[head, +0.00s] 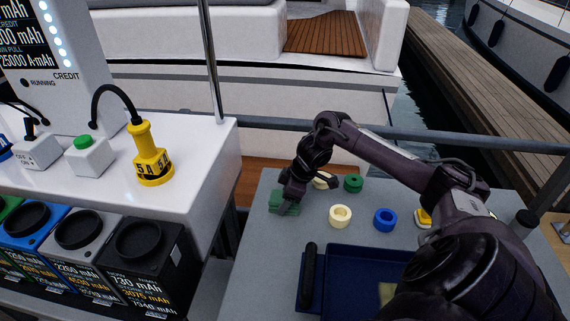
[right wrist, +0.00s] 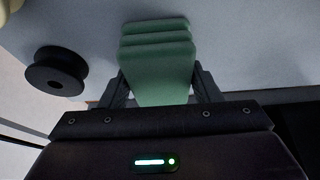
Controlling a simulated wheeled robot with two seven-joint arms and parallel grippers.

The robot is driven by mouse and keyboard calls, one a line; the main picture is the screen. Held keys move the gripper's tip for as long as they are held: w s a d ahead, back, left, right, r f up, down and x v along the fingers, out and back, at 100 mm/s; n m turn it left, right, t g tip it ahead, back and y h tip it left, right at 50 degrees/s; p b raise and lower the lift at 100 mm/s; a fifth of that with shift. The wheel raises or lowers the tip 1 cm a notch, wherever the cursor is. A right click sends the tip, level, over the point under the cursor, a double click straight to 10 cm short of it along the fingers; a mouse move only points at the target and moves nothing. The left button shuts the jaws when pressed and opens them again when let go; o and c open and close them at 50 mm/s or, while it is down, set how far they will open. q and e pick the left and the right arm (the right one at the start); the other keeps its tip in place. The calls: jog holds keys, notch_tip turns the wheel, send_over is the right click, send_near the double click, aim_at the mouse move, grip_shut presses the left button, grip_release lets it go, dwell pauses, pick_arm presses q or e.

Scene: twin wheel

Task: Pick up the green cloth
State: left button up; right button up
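The green cloth (head: 284,203) looks like a folded, layered block at the left side of the grey table in the head view. In the right wrist view the cloth (right wrist: 157,55) fills the space between the two fingers. My right gripper (head: 288,193) is down at the cloth and covers part of it. In the right wrist view one finger of the gripper (right wrist: 160,85) stands at each side of the cloth, close to its edges. Whether the fingers press on it, and whether the cloth is clear of the table, I cannot tell. My left gripper is not in view.
The grey table (head: 262,240) also holds a green spool (head: 353,183), a cream ring (head: 340,216), a blue ring (head: 385,219) and a dark blue tray (head: 345,270). A white counter (head: 215,165) with a yellow plug (head: 150,158) stands at the left. A rail runs behind the table.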

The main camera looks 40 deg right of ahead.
jog(key=c, duration=0.5)
jog(key=shift+r, duration=0.45)
notch_tip(320, 180, up, 9)
jog(key=shift+w+d, duration=0.1)
notch_tip(320, 180, up, 10)
jog(key=p, duration=0.6)
jog(key=shift+r, duration=0.1)
